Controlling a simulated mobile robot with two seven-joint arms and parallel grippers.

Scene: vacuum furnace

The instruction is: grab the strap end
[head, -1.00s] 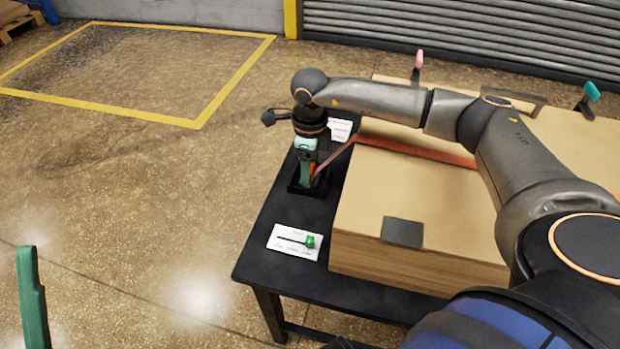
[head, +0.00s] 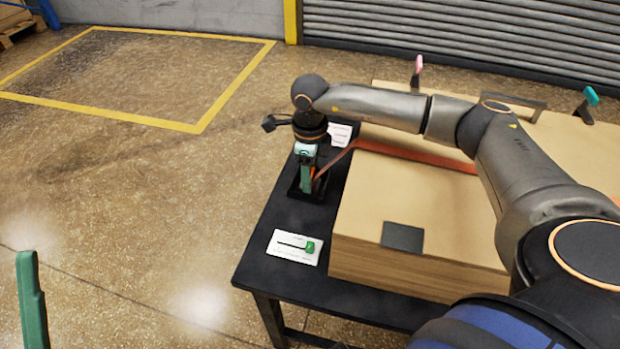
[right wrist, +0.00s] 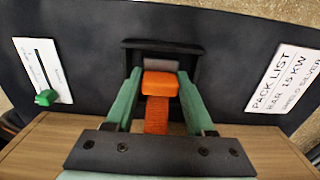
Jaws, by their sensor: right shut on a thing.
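The orange strap end (right wrist: 161,86) sits between the green fingers of my right gripper (right wrist: 160,78) in the right wrist view, with the orange webbing running from it toward the camera. My right gripper (head: 308,183) is shut on the strap end, pointing down at a black holder (head: 294,194) on the dark table. In the head view the strap (head: 410,154) runs from the gripper up and across the top of the cardboard box; the strap end is mostly hidden there. One green finger of my left gripper (head: 32,300) shows at the lower left; its opening cannot be judged.
The cardboard box (head: 365,217) fills the table (head: 262,262) right of the holder. A card with a green slider (head: 294,247) lies in front, and a pack list (right wrist: 283,80) lies on the other side. Pink and teal handles stand behind the box. Floor at left is clear.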

